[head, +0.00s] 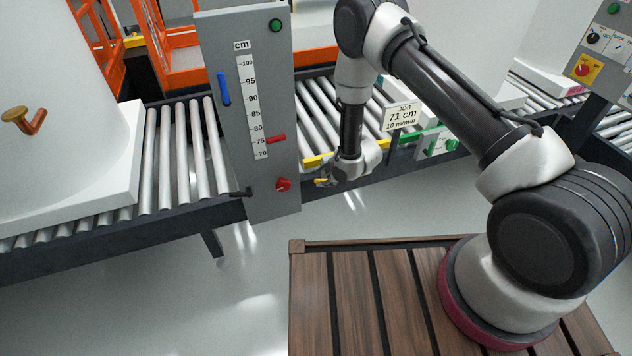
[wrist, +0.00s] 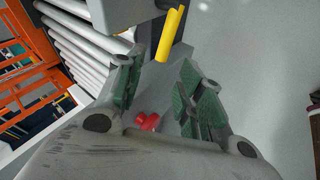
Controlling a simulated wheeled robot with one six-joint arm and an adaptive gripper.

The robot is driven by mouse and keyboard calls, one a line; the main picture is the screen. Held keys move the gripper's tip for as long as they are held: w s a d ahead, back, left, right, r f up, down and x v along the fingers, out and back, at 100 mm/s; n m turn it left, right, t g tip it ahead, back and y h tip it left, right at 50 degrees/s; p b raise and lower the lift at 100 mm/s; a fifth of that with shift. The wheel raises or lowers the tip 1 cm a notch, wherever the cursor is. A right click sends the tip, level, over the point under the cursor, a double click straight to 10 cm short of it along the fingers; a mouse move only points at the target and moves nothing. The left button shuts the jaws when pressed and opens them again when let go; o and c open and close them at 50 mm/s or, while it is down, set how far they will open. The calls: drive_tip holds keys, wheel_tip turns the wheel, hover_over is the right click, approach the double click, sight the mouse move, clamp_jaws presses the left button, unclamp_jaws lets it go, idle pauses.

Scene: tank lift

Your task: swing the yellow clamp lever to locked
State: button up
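The yellow clamp lever shows in the wrist view as a short yellow bar (wrist: 171,35) beside a dark block, tilted in the picture. It lies past the fingertips of my gripper (wrist: 158,78), which is open with its green pads apart and nothing between them. The bar looks apart from both pads. In the head view my gripper (head: 331,179) hangs low in front of the conveyor, right of the grey column. A small yellow piece (head: 320,181) shows at its tip; I cannot tell for sure that this is the lever. The gripper partly hides this area.
The grey column (head: 267,130) bears a cm scale, a red pointer (head: 277,139) and a red knob (head: 283,184), close to my gripper. Roller conveyors (head: 180,150) run behind. A sign reading 71 cm (head: 403,117) stands above green knobs (head: 432,146). The floor in front is clear.

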sight(317, 180)
drive_tip(key=x, duration=0.7)
drive_tip(key=shift+f, duration=0.25)
drive_tip(key=shift+c, duration=0.2)
clamp_jaws()
